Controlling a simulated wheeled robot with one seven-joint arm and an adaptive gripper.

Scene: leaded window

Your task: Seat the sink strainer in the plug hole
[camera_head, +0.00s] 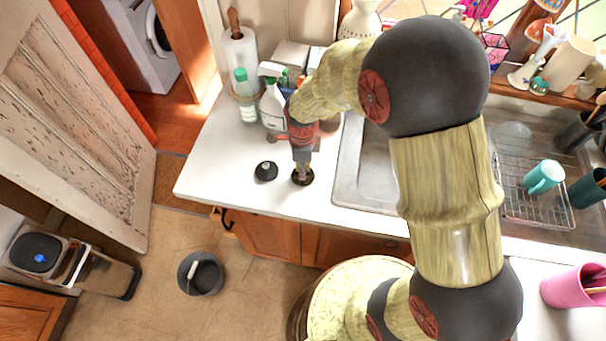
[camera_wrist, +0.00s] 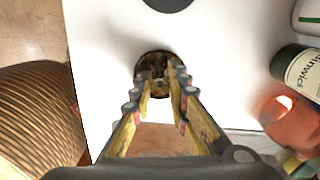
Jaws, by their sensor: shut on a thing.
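The sink strainer (camera_head: 303,181), a small dark, brownish round piece, is at the white counter left of the sink. My gripper (camera_head: 302,171) points down over it, shut on its middle. In the wrist view, the strainer (camera_wrist: 152,58) shows between and beyond the fingertips (camera_wrist: 160,75). I cannot tell whether it rests on the counter or is just above it. The steel sink (camera_head: 349,185) is to the right, partly behind my arm. The plug hole is not visible; my arm covers much of the basin.
A black round plug-like piece (camera_head: 265,171) lies left of the strainer. A spray bottle (camera_head: 272,105), a green-capped bottle (camera_head: 246,98) and a paper roll (camera_head: 239,50) stand behind. A wire rack (camera_head: 535,200) with a teal mug (camera_head: 544,177) is right of the sink.

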